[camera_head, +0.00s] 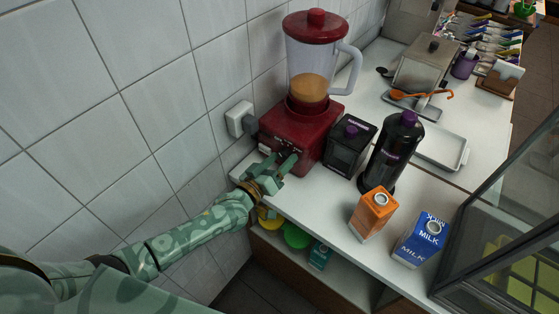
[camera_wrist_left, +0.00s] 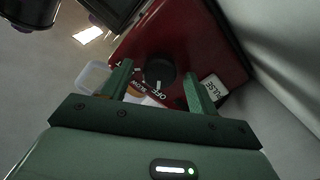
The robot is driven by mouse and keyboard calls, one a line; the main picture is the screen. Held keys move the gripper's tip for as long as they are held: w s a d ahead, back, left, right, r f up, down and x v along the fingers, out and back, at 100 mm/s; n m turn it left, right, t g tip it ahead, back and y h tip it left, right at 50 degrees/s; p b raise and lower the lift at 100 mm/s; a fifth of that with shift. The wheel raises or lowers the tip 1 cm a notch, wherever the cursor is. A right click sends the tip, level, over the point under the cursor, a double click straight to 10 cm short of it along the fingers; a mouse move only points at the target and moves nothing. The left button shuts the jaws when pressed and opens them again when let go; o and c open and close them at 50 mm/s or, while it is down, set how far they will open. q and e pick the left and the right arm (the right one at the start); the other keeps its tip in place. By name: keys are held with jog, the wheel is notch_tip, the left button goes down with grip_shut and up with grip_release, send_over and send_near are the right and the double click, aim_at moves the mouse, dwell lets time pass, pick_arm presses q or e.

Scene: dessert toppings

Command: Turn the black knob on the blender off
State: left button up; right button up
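The blender is red with a clear jug, a red lid and a grey handle; its jug (camera_head: 312,65) holds an orange-brown liquid. Its red base (camera_head: 307,128) stands on the white counter near the wall. In the left wrist view, the black knob (camera_wrist_left: 159,70) sits on the red base (camera_wrist_left: 200,40) with a white mark and the words OFF, SLOW and PULSE around it. My left gripper (camera_head: 281,160) is at the front of the base. In the left wrist view its green fingers (camera_wrist_left: 157,82) are apart, one on each side of the knob, with gaps visible. My right gripper is not in view.
A black box (camera_head: 347,150) and a black bottle (camera_head: 392,152) stand right of the blender. An orange carton (camera_head: 372,214) and a blue milk carton (camera_head: 421,240) stand near the counter's front edge. A wall socket (camera_head: 240,119) is left of the blender. A glass case (camera_head: 510,220) is at right.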

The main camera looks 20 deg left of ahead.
pick_arm(q)
jog(key=shift+s, duration=0.1)
jog(key=shift+s+a, duration=0.2)
jog(key=shift+s, duration=0.2)
jog(key=p+v, duration=0.2)
jog(key=v, duration=1.3)
jog(key=shift+s, duration=0.15)
